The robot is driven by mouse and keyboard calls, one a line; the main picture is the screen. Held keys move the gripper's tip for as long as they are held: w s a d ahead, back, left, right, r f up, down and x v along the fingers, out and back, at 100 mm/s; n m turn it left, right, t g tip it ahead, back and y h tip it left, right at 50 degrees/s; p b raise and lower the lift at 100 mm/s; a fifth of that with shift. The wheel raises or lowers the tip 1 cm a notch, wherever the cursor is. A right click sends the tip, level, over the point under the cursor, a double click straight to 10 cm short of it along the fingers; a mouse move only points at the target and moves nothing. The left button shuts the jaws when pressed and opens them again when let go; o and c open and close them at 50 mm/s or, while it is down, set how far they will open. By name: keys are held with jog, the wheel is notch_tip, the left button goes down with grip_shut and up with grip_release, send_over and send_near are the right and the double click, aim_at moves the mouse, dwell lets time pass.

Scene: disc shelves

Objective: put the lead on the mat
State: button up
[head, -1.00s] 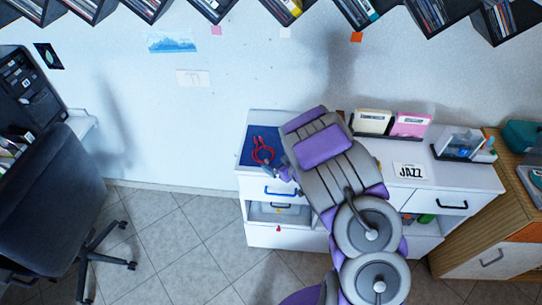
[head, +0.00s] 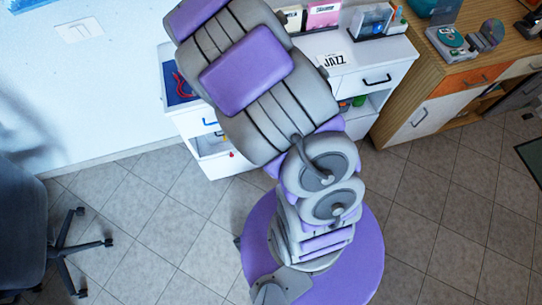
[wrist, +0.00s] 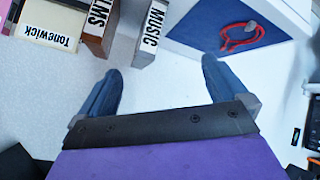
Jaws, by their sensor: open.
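The red lead (wrist: 243,38), a loop with a small grey piece, lies on the blue mat (wrist: 188,28) in the wrist view. The mat is on the white cabinet top. In the head view the lead (head: 181,86) and the mat (head: 169,73) show only partly, at the left edge of my arm, which hides the rest. My gripper (wrist: 160,66) is open, with its two blue fingers apart and nothing between them. The lead is beyond the right finger and apart from it. The fingers are hidden in the head view.
Boxes marked MUSIC (wrist: 150,35) and Tonewick (wrist: 48,28) stand left of the mat in the wrist view. A JAZZ card (head: 335,61) lies on the white cabinet (head: 375,45). A wooden cabinet (head: 440,85) stands at right, an office chair (head: 35,220) at left.

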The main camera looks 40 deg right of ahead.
jog(key=s+r+m+g+h, duration=0.2)
jog(key=s+r+m+g, duration=0.15)
jog(key=s+r, duration=0.55)
jog(key=s+a+r+g+y, duration=0.1)
jog(key=s+a, duration=0.3)
jog(key=s, duration=0.5)
jog(key=s+a+r+g+y, duration=0.1)
jog(key=s+a+g, duration=0.3)
jog(key=s, duration=0.6)
jog(key=s+a+r+g+y, duration=0.2)
jog(key=s+a, duration=0.4)
jog(key=s, duration=0.4)
jog(key=shift+s+r+g, duration=0.25)
jog(key=shift+r+g, duration=0.15)
jog(key=shift+g, duration=0.05)
jog(key=shift+c, duration=0.5)
